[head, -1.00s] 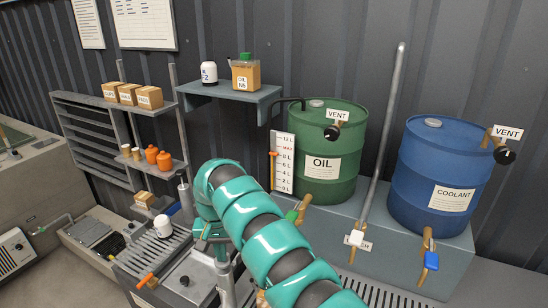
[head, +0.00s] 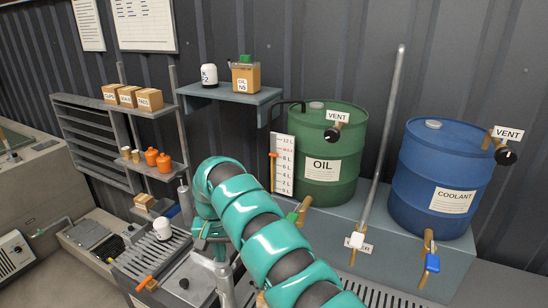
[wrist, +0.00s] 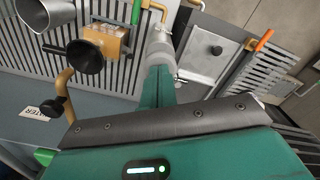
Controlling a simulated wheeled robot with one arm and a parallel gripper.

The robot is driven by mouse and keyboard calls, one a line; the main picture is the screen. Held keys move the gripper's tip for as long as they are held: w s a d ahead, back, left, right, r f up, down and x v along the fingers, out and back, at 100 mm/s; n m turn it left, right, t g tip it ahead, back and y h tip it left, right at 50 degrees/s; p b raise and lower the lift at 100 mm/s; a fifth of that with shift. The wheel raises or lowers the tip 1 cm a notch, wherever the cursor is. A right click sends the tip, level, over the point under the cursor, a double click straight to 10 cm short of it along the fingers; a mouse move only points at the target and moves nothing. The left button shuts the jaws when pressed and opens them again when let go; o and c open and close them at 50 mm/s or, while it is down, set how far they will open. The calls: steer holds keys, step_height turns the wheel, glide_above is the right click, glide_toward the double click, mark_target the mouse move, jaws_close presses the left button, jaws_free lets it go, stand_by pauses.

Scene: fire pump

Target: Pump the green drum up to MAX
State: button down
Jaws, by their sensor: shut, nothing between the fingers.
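The green drum (head: 330,175), labelled OIL, stands on a grey bench with a VENT tag at its top right. A white level gauge (head: 284,168) stands at its left, with an orange indicator (head: 273,156) close to the red mark near the top; the exact reading is too small to tell. My gripper (wrist: 156,88) is shut and empty. It points down at a grey cylindrical post (wrist: 160,48) in the wrist view; whether they touch I cannot tell. In the head view my arm hides most of my gripper. A green-handled tap (head: 294,216) sits below the drum.
A blue COOLANT drum (head: 438,165) stands at right. A long grey pole (head: 380,130) leans between the drums, near a WATER tag. A shelf (head: 230,92) holds bottles.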

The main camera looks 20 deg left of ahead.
steer(key=shift+r+p, duration=0.65)
steer(key=shift+r, duration=1.55)
steer(key=shift+f, duration=0.25)
steer(key=shift+f+b, duration=2.05)
steer(key=shift+f, duration=1.05)
steer(key=shift+r, duration=0.15)
steer(key=shift+r+p, duration=1.5)
steer(key=shift+r, duration=1.7)
steer(key=shift+f, duration=0.2)
